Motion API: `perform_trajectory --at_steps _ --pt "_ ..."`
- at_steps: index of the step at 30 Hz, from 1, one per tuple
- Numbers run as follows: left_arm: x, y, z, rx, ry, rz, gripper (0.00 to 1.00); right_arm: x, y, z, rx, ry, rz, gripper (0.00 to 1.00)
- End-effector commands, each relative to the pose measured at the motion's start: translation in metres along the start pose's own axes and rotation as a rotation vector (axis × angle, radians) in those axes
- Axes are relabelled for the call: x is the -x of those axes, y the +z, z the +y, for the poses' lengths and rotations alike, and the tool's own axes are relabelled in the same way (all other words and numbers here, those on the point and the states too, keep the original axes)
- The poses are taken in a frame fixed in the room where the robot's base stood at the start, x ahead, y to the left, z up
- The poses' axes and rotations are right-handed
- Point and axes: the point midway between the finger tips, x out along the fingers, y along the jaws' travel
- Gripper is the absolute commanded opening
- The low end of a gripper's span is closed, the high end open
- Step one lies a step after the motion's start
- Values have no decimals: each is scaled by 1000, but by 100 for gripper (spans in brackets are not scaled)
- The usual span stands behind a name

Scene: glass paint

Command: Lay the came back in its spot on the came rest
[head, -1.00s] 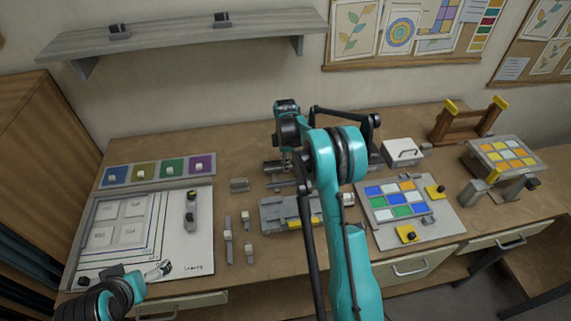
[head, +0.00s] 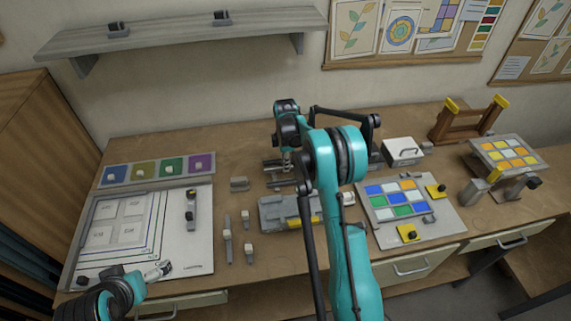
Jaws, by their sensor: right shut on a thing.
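My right arm comes up through the middle of the head view and bends over the bench. My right gripper (head: 276,166) points down at the back middle of the bench, partly behind my own arm. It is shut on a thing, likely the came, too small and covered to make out. Grey bars on a low holder (head: 279,183) lie just below the gripper in the picture; this may be the came rest. I cannot tell whether the held piece touches it. My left gripper (head: 161,270) is over the front edge of the white pattern board (head: 198,255); its jaw opening is unclear.
A grey fixture with a yellow part (head: 273,214) lies in front of the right gripper. Small grey posts (head: 228,247) stand left of it. A panel of coloured glass (head: 380,226) lies to the right. A row of colour pads (head: 132,182) sits at the back left.

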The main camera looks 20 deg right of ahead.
Motion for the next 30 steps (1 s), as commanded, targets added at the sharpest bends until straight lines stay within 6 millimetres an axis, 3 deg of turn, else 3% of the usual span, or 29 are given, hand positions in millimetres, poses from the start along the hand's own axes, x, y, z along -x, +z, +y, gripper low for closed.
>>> perform_trajectory --at_steps 16,17,19,30 --pt "-13 9 0 0 0 0 100 -20 0 0 0 0 0 0" --pt "-12 8 0 0 0 0 100 -18 0 0 0 0 0 22" --pt "-11 8 0 0 0 0 100 -18 0 0 0 0 0 38" --pt "-10 7 0 0 0 0 100 -16 0 0 0 0 0 38"
